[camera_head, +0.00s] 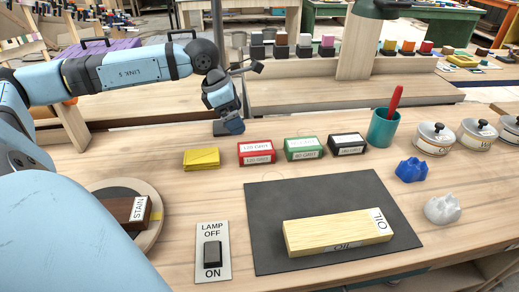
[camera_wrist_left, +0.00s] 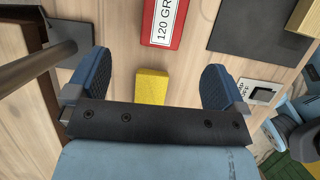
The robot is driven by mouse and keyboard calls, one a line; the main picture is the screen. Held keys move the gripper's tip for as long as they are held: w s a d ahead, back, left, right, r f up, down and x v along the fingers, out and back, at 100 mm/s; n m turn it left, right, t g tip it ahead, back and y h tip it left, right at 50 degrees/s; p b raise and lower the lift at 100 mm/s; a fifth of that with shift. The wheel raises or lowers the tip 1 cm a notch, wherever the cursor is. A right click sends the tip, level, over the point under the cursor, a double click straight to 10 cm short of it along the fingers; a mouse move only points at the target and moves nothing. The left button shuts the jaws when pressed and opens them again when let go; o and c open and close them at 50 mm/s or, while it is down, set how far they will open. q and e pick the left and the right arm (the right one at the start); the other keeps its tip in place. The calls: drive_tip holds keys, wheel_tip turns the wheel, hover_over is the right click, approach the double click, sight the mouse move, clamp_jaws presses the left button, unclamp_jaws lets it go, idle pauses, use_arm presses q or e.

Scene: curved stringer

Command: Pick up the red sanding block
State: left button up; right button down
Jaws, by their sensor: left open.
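The red sanding block (camera_head: 256,152), labelled 120 GRIT, lies on the wooden bench between a yellow block (camera_head: 202,158) and a green block (camera_head: 304,148). My left gripper (camera_head: 231,124) is behind the red and yellow blocks, fingers pointing down, and holds nothing. In the left wrist view my left gripper (camera_wrist_left: 157,85) is open. The yellow block (camera_wrist_left: 152,88) appears between its fingers, and the red block (camera_wrist_left: 163,22) lies beyond the fingertips toward the top. My right gripper is not in view.
A black block (camera_head: 347,144) and a teal cup (camera_head: 383,128) stand to the right. A dark mat (camera_head: 270,205) with a wooden OIL block (camera_head: 330,230) lies in front. A lamp switch plate (camera_head: 212,250) and a round board (camera_head: 155,232) with a STAIN block are at front left.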

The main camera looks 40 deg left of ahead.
sight(254, 147)
use_arm(q)
drive_tip(key=x, duration=0.7)
drive_tip(key=shift+d+f+b, duration=0.1)
drive_tip(key=shift+b, duration=0.3)
drive_tip(key=x, duration=0.2)
drive_tip(key=b+x, duration=0.1)
drive_tip(key=x, duration=0.2)
drive_tip(key=shift+d, duration=0.2)
drive_tip(key=shift+w+f, duration=0.1)
drive_tip(key=shift+f, duration=0.1)
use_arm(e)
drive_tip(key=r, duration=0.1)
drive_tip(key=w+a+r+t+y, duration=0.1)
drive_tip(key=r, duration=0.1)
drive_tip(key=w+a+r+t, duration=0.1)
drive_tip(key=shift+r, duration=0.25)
use_arm(q)
drive_tip(key=shift+f, duration=0.1)
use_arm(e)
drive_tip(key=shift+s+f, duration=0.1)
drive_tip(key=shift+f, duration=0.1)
use_arm(q)
drive_tip(key=shift+f+b, duration=0.1)
drive_tip(key=shift+b, duration=0.2)
drive_tip(key=c, duration=1.1)
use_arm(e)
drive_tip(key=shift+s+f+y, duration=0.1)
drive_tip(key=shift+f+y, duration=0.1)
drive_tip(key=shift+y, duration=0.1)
